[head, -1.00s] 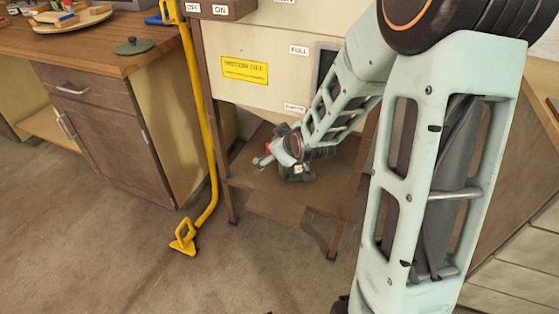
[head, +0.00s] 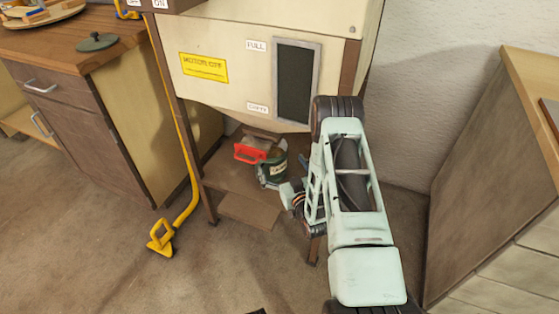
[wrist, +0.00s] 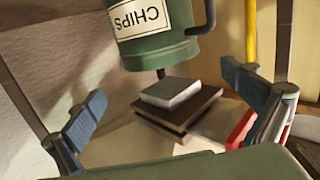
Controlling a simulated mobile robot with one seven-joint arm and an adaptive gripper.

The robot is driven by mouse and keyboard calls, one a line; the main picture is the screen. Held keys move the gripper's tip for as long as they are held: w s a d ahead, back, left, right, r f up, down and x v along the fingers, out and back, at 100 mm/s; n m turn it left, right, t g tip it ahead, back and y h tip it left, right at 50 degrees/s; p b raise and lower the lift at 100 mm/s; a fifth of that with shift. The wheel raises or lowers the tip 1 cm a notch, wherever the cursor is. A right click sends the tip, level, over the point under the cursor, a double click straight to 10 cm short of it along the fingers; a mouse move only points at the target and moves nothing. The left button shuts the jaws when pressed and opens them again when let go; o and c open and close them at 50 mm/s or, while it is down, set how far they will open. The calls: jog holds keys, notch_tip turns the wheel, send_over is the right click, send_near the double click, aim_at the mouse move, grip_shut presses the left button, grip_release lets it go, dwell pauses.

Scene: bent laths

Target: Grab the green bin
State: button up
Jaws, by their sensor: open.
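The green bin (head: 272,172) sits on the low shelf under the cream machine, with a pale label on its side. In the wrist view the green bin (wrist: 165,48) shows large at the top, its "CHIPS" label upside down and a handle on its right side. My gripper (wrist: 165,90) is open and empty, with its two blue-grey fingers wide apart and the bin in view beyond them. In the head view my gripper is beside the bin at its lower right, partly hidden by my own arm. I cannot tell whether it touches the bin.
A red object (head: 249,153) lies just left of the bin. A stack of flat blocks (wrist: 178,105) shows near the bin in the wrist view. The machine's legs (head: 208,205) frame the shelf. A yellow pole (head: 181,150) stands to the left. Floor is clear in front.

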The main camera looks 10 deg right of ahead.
jog(key=shift+s+d+f+t, duration=0.2)
jog(key=shift+f+t, duration=0.1)
jog(key=shift+f, duration=0.2)
jog(key=shift+w+y, duration=0.3)
jog(key=w+a+b, duration=0.2)
jog(key=w+b, duration=0.1)
jog(key=w, duration=0.7)
jog(key=shift+b, duration=0.4)
jog(key=c, duration=1.5)
jog(key=shift+c, duration=0.9)
